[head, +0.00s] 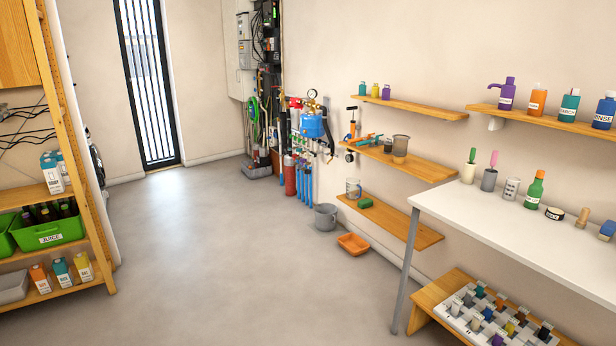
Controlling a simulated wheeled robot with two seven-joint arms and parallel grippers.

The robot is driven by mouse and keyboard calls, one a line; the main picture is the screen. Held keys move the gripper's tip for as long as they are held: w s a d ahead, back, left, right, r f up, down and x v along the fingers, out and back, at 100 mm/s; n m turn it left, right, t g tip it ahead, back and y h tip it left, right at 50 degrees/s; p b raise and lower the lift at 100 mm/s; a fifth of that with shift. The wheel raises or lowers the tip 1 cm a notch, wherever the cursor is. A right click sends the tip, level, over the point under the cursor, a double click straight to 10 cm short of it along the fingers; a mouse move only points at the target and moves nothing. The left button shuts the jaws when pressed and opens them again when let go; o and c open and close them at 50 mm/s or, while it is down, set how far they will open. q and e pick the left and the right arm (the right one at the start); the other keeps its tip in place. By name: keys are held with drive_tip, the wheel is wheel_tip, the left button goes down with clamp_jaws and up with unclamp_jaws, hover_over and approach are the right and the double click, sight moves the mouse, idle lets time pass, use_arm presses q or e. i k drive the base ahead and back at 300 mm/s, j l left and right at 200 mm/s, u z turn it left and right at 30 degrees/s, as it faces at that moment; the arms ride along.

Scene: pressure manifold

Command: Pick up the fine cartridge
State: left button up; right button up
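I cannot make out which item is the fine cartridge; no readable label marks it. Three small containers stand on the upper middle wall shelf: a teal one (362,88), a yellow one (375,90) and a purple one (386,92). Their labels are too small to read. A blue tank (312,126) with a round gauge (312,94) hangs among red and blue pipes at the back wall. Neither of my grippers is in view.
A white table (480,225) with bottles and jars stands at right, above a low wooden bench (427,295) bearing a rack of small items. A grey bucket (326,217) and orange tray (353,244) are on the floor. A green juice crate (50,235) is left. The middle floor is clear.

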sight(375, 94)
drive_tip(key=i+z, duration=0.1)
drive_tip(key=i, duration=2)
drive_tip(key=i+z, duration=0.25)
drive_tip(key=i, duration=0.3)
drive_tip(key=i+j+z, duration=0.25)
drive_tip(key=i, duration=0.25)
drive_tip(key=i+j+z, duration=0.25)
drive_tip(key=i, duration=0.25)
drive_tip(key=i+j+z, duration=0.25)
drive_tip(key=i+j, duration=0.15)
drive_tip(key=i, duration=0.1)
